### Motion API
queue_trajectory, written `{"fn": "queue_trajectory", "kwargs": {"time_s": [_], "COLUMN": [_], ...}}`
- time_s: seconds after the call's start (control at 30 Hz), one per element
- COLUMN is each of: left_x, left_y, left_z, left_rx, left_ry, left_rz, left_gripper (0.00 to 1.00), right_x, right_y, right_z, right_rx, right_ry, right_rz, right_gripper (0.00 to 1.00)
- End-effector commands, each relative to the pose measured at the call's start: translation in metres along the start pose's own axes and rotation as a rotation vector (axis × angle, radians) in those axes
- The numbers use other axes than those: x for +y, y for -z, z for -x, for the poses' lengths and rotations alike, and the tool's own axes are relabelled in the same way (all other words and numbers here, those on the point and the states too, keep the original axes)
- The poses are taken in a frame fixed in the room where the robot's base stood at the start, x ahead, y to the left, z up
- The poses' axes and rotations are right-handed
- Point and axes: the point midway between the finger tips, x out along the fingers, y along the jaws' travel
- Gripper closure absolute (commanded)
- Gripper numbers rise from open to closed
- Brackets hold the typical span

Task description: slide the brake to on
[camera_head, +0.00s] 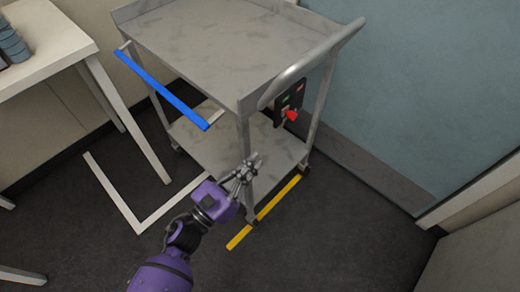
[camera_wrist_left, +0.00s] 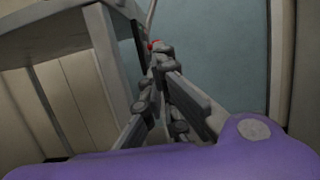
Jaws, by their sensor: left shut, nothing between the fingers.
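The brake is a red knob (camera_head: 291,115) on a dark panel (camera_head: 284,104) with small green and red marks, fixed at the handle end of a grey metal cart (camera_head: 225,45). My left gripper (camera_head: 254,160) is shut and empty, in front of the cart's near corner leg, below and to the left of the red knob and apart from it in the head view. In the left wrist view the shut fingers (camera_wrist_left: 158,55) point towards the red knob (camera_wrist_left: 155,45), which is partly hidden behind the fingertips. My right gripper is not in view.
The cart's push handle (camera_head: 310,65) sticks out above the panel. A blue bar (camera_head: 160,88) runs along the cart's left side. A yellow floor strip (camera_head: 264,212) lies by the cart. A white table (camera_head: 45,40) stands left; a blue-grey wall (camera_head: 430,80) is right.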

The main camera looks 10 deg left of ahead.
Motion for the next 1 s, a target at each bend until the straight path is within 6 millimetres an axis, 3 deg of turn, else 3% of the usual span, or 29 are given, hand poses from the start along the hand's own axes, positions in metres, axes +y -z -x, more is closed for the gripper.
{"fn": "queue_trajectory", "kwargs": {"time_s": [0.3, 0.5, 0.7, 1.0], "left_x": [-0.001, -0.001, -0.001, -0.001], "left_y": [-0.002, -0.002, -0.001, 0.000], "left_z": [-0.069, -0.104, -0.121, -0.123], "left_rx": [-0.004, -0.002, -0.001, 0.000], "left_ry": [0.002, 0.001, 0.001, 0.000], "left_rz": [0.000, 0.001, 0.002, 0.002], "left_gripper": [1.00, 1.00, 1.00, 1.00], "right_x": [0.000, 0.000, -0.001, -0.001], "right_y": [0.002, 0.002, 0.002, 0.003], "right_z": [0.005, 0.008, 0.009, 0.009], "right_rx": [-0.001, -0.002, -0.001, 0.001], "right_ry": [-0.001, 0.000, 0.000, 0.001], "right_rz": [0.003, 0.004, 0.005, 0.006], "right_gripper": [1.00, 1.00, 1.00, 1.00]}}
